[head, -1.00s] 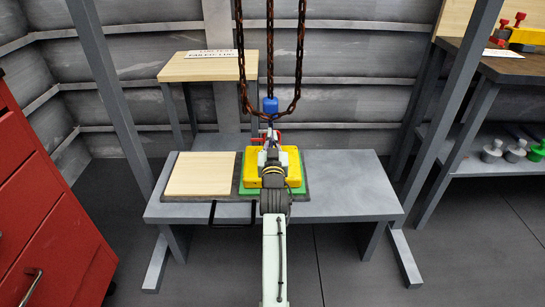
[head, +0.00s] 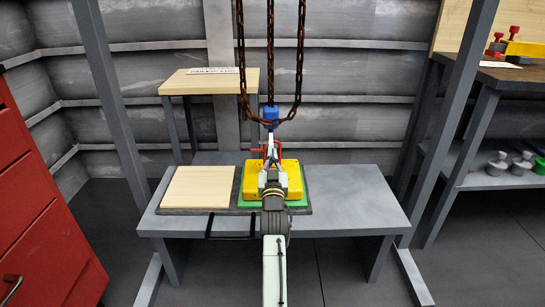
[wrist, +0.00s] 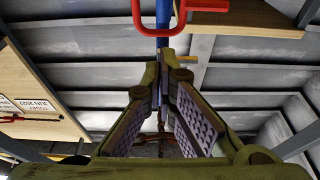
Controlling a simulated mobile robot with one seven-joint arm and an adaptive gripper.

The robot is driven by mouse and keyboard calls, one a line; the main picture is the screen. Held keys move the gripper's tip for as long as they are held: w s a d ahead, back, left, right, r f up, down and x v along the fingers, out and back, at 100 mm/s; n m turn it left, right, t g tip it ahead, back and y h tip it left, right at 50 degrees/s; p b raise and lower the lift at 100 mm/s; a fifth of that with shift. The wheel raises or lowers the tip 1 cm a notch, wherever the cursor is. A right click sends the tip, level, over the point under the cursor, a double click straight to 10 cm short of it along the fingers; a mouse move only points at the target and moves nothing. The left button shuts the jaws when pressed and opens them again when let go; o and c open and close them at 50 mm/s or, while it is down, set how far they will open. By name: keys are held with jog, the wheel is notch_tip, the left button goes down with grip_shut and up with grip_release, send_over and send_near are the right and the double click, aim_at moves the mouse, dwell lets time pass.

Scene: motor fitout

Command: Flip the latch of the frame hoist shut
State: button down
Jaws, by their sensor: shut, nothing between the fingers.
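The hoist's blue hook block (head: 271,113) hangs on rusty chains above the bench. A red bent bar (head: 256,151), perhaps the latch, shows just below it, partly hidden behind my gripper. My gripper (head: 272,150) points up at the hook from the front, fingers together and empty. It also shows in the wrist view (wrist: 163,72). Whether the fingertips touch the red bar or the shaft, I cannot tell. The yellow block (head: 291,178) sits below, behind my wrist.
The yellow block rests on a green pad (head: 299,204) on a dark mat. A pale wooden board (head: 200,188) lies to its left. The grey bench (head: 355,190) is clear on the right. Hoist posts (head: 105,90) flank it, and a red cabinet (head: 40,210) stands left.

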jog(key=shift+r, duration=0.1)
send_near(272, 126)
jog(key=w+r, duration=0.2)
jog(key=r, duration=0.1)
jog(key=w+r, duration=0.1)
jog(key=r, duration=0.1)
jog(key=shift+w+r, duration=0.2)
jog(key=shift+w, duration=0.1)
jog(key=shift+r, duration=0.1)
